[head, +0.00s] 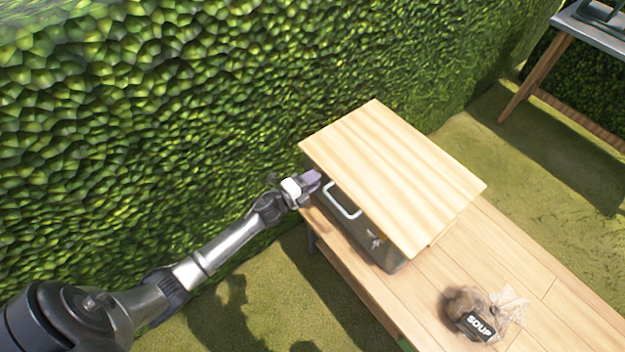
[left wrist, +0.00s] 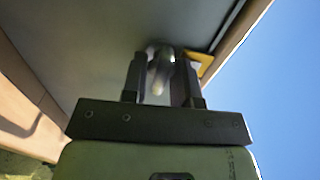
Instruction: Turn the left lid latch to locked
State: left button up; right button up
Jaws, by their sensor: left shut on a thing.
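A grey box (head: 380,252) with a pale wooden lid (head: 395,175) stands on a wooden table. My left gripper (head: 314,180) is at the left end of the box's front, under the lid's edge. In the left wrist view, its two dark fingers (left wrist: 162,85) are closed around a rounded metal piece, the left lid latch (left wrist: 160,68), against the grey box front. The latch's exact angle is blurred and partly hidden by the fingers. A second latch (head: 375,239) shows near the right end of the front. My right gripper is out of view.
A white handle (head: 343,201) sits on the box front, just right of my left gripper. A brown sack with a SOUP label (head: 480,324) lies on the table (head: 520,262). A hedge stands behind. A second table (head: 590,34) is at the upper right.

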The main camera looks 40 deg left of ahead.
pick_arm(q)
jog(key=shift+m, duration=0.4)
jog(key=o, duration=0.7)
jog(key=shift+s, duration=0.1)
jog(key=p+v, duration=0.1)
jog(key=v, duration=1.2)
jog(key=shift+s+p, duration=0.3)
jog(key=shift+s, duration=0.05)
jog(key=shift+a, duration=0.1)
